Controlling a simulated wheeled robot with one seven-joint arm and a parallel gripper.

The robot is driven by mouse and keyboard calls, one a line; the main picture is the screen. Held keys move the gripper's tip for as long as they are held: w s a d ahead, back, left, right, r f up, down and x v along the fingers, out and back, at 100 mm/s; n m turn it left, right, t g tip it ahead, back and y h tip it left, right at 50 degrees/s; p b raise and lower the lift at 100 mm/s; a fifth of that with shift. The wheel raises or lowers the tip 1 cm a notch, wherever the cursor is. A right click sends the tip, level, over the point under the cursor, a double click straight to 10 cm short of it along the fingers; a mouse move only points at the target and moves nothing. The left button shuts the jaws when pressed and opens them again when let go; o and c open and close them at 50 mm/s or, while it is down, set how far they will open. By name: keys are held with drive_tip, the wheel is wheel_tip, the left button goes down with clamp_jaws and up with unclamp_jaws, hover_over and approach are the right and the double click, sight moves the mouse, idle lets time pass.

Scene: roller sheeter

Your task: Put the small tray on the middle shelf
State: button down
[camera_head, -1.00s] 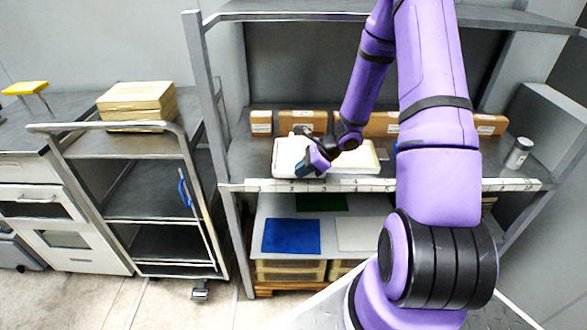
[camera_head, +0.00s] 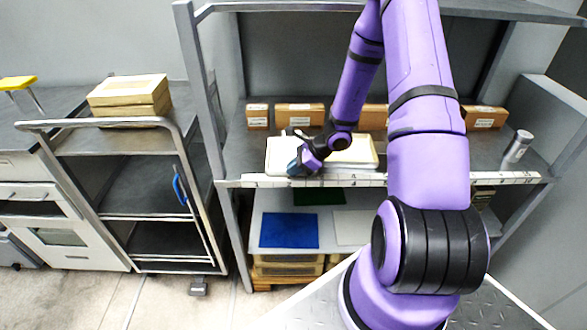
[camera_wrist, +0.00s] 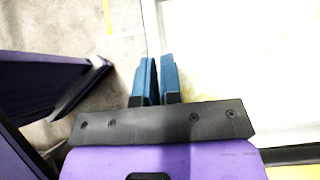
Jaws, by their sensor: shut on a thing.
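A white tray (camera_head: 350,168) with a cream-coloured inside is at the level of the middle shelf (camera_head: 460,178), behind the shelf's front edge. I cannot tell whether it rests fully on the shelf. My gripper (camera_head: 297,168) is at the tray's front left part. In the wrist view the blue fingers of my gripper (camera_wrist: 160,80) are shut on the tray's white rim (camera_wrist: 153,28), and the pale tray inside (camera_wrist: 240,50) spreads to the right. My arm hides part of the scene to the right of the tray.
Brown boxes (camera_head: 300,114) line the back of the shelf, and a metal canister (camera_head: 517,147) stands at its right end. The lower shelf holds a blue mat (camera_head: 289,230) and a white one. A cart (camera_head: 150,140) with stacked boxes stands left of the shelf post (camera_head: 203,100).

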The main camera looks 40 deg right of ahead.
drive_tip(key=shift+f, duration=0.1)
drive_tip(key=c, duration=1.3)
unclamp_jaws()
